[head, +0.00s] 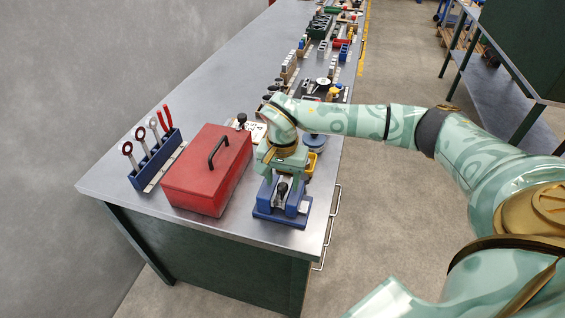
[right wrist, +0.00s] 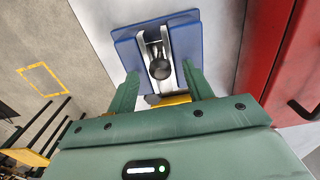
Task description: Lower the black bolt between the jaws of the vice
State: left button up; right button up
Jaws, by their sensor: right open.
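The blue vice (head: 293,208) stands on the near right corner of the workbench. The right wrist view shows its blue body (right wrist: 187,42) and pale metal jaws from above. The black bolt (right wrist: 159,68) shows its round dark head at the jaws; in the head view, the bolt (head: 282,187) appears upright at the vice. How deep its shank sits is hidden. My right gripper (head: 283,177) is above the vice, pointing down. Its green fingers (right wrist: 159,74) are open, one on each side of the bolt head, with visible gaps. My left gripper is not in view.
A red toolbox (head: 205,175) stands close left of the vice. A blue rack (head: 157,160) with several tools is farther left. A blue-grey round item (head: 315,141) and several small parts lie behind the vice. The bench's right edge is close by.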

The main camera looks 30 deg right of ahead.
notch_tip(320, 180, up, 16)
jog(key=p, duration=0.2)
jog(key=shift+f, duration=0.15)
dwell(0.4)
